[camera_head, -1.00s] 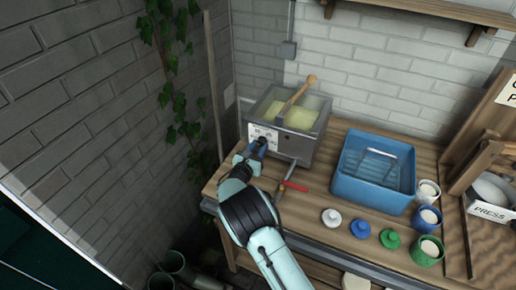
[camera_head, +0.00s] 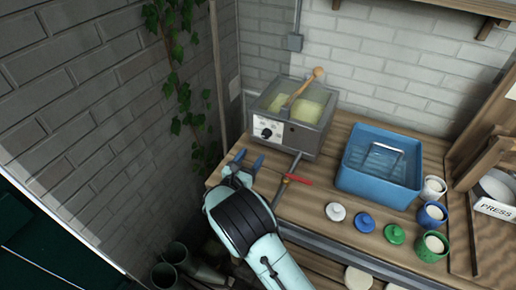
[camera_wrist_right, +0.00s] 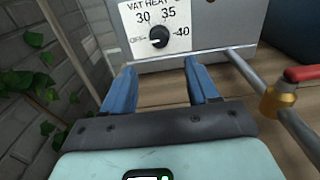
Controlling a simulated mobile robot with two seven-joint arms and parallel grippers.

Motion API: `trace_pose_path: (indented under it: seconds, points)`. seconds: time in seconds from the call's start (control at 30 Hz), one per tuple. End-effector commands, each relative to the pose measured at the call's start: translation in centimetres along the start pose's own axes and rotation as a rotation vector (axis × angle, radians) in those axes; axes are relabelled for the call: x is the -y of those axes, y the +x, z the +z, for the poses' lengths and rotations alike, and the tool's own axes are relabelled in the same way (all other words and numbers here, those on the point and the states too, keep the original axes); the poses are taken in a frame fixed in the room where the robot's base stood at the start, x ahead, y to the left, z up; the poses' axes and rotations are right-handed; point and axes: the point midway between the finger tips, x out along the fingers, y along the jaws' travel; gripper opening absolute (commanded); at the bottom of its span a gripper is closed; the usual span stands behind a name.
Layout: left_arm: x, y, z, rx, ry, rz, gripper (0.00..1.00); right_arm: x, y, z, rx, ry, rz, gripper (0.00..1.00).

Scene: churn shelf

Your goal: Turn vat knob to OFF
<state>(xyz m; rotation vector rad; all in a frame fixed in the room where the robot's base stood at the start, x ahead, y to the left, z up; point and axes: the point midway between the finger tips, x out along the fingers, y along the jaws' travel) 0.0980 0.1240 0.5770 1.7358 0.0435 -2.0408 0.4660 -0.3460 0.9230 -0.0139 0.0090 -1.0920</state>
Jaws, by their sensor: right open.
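The vat (camera_head: 302,132) is a grey metal box with yellowish contents on the wooden bench. Its black knob (camera_head: 266,133) sits on a white dial plate on the front; in the right wrist view the knob (camera_wrist_right: 159,37) shows with marks OFF at left, 30, 35 and 40 at right. A pale mark shows on the knob's lower part, but I cannot tell surely where it points. My right gripper (camera_head: 249,158) is open and empty, in front of and below the dial, apart from it. In the wrist view its blue fingers (camera_wrist_right: 160,75) stand either side below the knob. My left gripper is not in view.
A metal pipe with a red-handled brass valve (camera_wrist_right: 279,98) runs from the vat, right of the gripper. A wooden spoon (camera_head: 303,86) rests in the vat. A blue tub (camera_head: 372,184), lids and cups stand to the right. A brick wall with ivy is at left.

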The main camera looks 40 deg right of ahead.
Motion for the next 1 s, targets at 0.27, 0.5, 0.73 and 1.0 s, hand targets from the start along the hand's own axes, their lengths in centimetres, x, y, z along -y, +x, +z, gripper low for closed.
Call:
trace_pose_path:
  seconds: [0.27, 0.5, 0.73, 1.0]
  points:
    - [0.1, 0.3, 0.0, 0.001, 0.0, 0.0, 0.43, 0.0, -3.8, 0.0, -0.001, 0.0, 0.002, 0.59]
    - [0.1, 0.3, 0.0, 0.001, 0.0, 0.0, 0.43, 0.0, -4.2, 0.0, 0.0, 0.0, 0.0, 0.59]
    - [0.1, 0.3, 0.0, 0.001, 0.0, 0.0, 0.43, 0.0, -4.1, 0.0, -0.001, -0.001, 0.0, 0.59]
    - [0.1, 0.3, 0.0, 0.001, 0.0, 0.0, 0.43, 0.0, -4.1, 0.0, -0.001, -0.001, 0.001, 0.59]
